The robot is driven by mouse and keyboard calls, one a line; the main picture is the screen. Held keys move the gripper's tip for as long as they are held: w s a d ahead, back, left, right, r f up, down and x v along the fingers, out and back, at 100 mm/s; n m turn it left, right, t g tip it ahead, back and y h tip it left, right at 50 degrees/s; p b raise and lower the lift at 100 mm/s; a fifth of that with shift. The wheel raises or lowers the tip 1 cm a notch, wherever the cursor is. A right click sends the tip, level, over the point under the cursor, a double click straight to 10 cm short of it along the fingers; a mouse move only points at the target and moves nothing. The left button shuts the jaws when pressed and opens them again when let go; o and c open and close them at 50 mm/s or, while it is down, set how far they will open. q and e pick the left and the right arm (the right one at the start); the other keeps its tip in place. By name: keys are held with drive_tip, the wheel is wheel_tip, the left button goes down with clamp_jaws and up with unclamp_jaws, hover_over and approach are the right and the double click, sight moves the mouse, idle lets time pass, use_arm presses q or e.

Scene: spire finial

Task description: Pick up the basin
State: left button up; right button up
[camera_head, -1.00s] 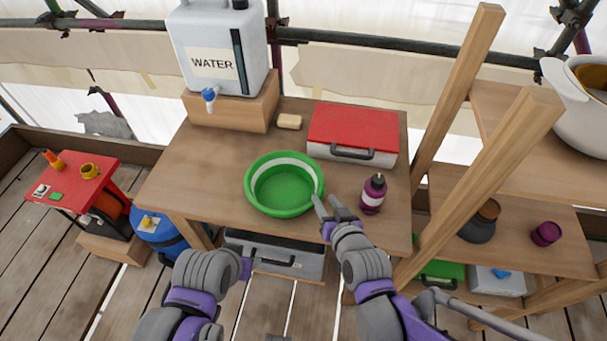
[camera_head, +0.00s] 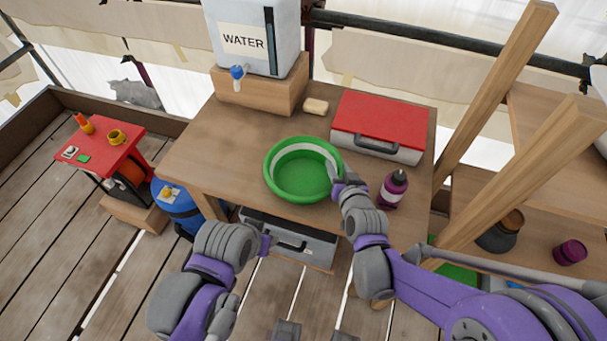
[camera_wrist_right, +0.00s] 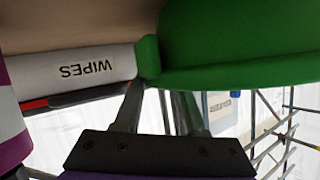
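The green basin (camera_head: 303,176) with a pale inner band sits upright and empty on the wooden table (camera_head: 215,150), near its front edge. In the right wrist view its green wall (camera_wrist_right: 240,40) fills the top right. My right gripper (camera_head: 338,177) is at the basin's right rim. In the wrist view its two fingers (camera_wrist_right: 158,100) stand apart, with the rim's edge at their tips. I cannot tell whether they touch it. My left gripper (camera_head: 265,245) is low in front of the table, away from the basin; its fingers do not show clearly.
A purple bottle (camera_head: 392,189) stands close right of my right gripper. A red-lidded case (camera_head: 380,122) marked WIPES lies behind it. A soap bar (camera_head: 316,106) and water container (camera_head: 252,38) are at the back. Slanted wooden posts (camera_head: 497,85) rise on the right. The table's left is clear.

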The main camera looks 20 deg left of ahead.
drive_tip(key=x, duration=0.2)
drive_tip(key=shift+w+f, duration=0.15)
drive_tip(key=shift+w, duration=0.1)
clamp_jaws()
idle(1.2)
